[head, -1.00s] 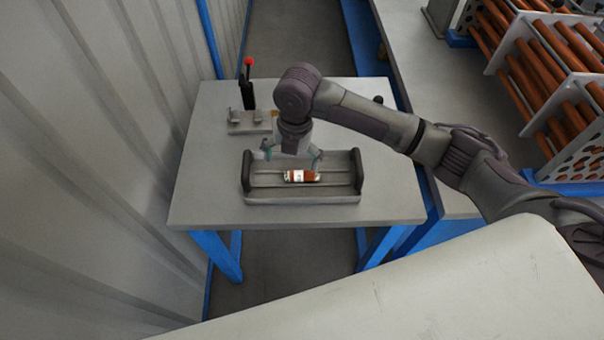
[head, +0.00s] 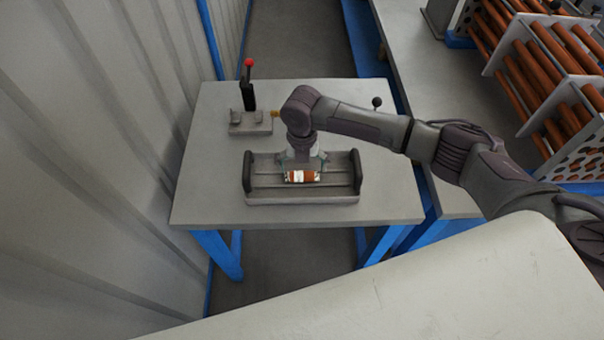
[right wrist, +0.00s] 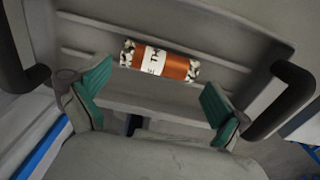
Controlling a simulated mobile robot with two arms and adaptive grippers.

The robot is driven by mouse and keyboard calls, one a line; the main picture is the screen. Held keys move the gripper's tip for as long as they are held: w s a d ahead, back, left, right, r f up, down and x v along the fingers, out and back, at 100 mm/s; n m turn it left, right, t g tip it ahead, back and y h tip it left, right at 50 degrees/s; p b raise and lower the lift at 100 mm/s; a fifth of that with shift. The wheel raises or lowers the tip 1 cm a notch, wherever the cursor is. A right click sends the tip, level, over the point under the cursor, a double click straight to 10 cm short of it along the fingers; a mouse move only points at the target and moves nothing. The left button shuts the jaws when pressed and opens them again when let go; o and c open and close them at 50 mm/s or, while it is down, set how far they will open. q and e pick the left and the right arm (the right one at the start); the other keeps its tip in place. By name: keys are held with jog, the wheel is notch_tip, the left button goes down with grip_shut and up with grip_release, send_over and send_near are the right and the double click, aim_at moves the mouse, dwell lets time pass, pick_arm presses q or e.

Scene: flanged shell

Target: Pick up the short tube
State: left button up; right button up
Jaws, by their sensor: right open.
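The short tube (head: 303,176) is an orange-brown cylinder with a white printed label and black-and-white speckled ends. It lies on its side in a grey tray (head: 343,184) on the small table. My right gripper (head: 302,164) is over the tray, just behind and above the tube in the head view. In the right wrist view the open fingers (right wrist: 155,82) are spread wide, with green pads facing each other. The tube (right wrist: 160,61) lies crosswise beyond them, with nothing between the pads. My left gripper is not in view.
The tray has raised dark end walls (head: 248,174) at left and right. A small fixture with a red-knobbed lever (head: 249,92) stands behind it. A rack of copper-coloured tubes (head: 545,75) is on the bench at right. A corrugated wall (head: 100,150) borders the left.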

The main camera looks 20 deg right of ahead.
aim_at(302, 173)
jog(key=shift+f, duration=1.75)
jog(key=shift+c, duration=0.2)
jog(key=shift+r, duration=0.1)
jog(key=c, duration=0.9)
